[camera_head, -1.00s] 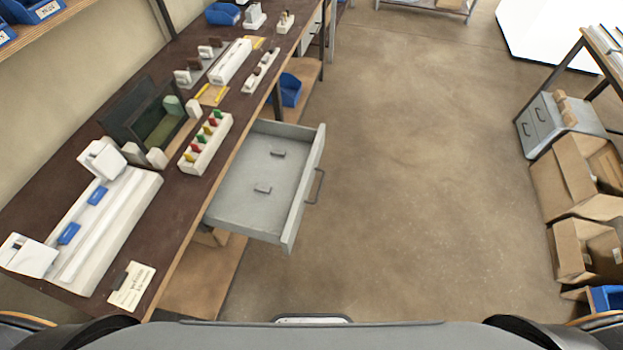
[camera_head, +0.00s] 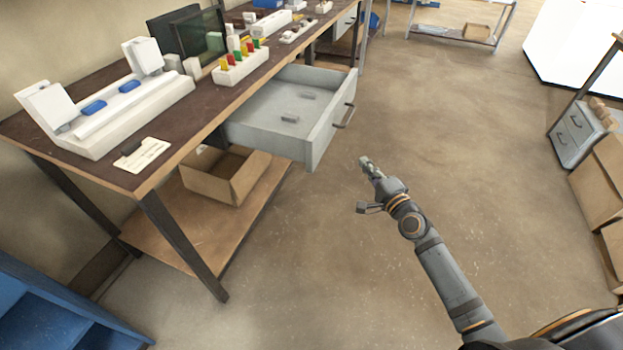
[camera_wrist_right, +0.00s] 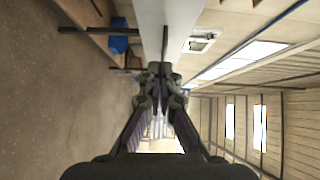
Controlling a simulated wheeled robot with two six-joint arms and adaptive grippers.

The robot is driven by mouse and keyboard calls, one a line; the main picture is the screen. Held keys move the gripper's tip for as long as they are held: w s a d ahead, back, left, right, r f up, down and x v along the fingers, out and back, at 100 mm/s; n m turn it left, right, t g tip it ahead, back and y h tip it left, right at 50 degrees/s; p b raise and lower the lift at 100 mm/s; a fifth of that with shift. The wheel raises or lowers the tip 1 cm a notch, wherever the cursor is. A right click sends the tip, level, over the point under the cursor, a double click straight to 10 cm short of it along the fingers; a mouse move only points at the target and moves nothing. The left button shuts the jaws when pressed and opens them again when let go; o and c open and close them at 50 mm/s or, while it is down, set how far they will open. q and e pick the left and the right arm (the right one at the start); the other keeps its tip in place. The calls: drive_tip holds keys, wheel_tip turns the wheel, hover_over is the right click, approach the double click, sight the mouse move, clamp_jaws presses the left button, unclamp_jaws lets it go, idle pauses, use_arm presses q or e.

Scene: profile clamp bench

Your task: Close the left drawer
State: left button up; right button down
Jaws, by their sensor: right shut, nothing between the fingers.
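The grey drawer (camera_head: 318,140) is pulled well out from under the brown workbench. Its dark bar handle (camera_head: 344,116) is on the front panel, facing right. Two small grey pieces lie on the drawer floor. My right gripper (camera_head: 366,162) is shut and empty. It is in front of the drawer, below and right of the handle, and apart from it in the head view. In the right wrist view the closed fingertips (camera_wrist_right: 160,70) point toward a pale grey panel (camera_wrist_right: 178,22) with a dark bar on it, which looks like the drawer front. My left gripper is out of view.
The workbench (camera_head: 180,150) carries a white fixture (camera_head: 120,118) and a white rack with coloured pieces (camera_head: 240,66). A cardboard box (camera_head: 228,178) sits on its lower shelf. A blue bin unit (camera_head: 60,310) is at lower left. The floor right of the drawer is clear.

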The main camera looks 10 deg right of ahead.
drive_tip(key=w+a, duration=0.1)
drive_tip(key=w, duration=0.3)
drive_tip(key=w+a, duration=0.2)
drive_tip(key=w, duration=0.2)
drive_tip(key=w+a, duration=0.2)
drive_tip(key=w, duration=0.2)
drive_tip(key=shift+a+r, duration=0.15)
drive_tip(key=shift+r, duration=0.15)
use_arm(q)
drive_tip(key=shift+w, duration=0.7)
use_arm(e)
drive_tip(key=shift+w+a, duration=0.15)
drive_tip(key=shift+a, duration=0.1)
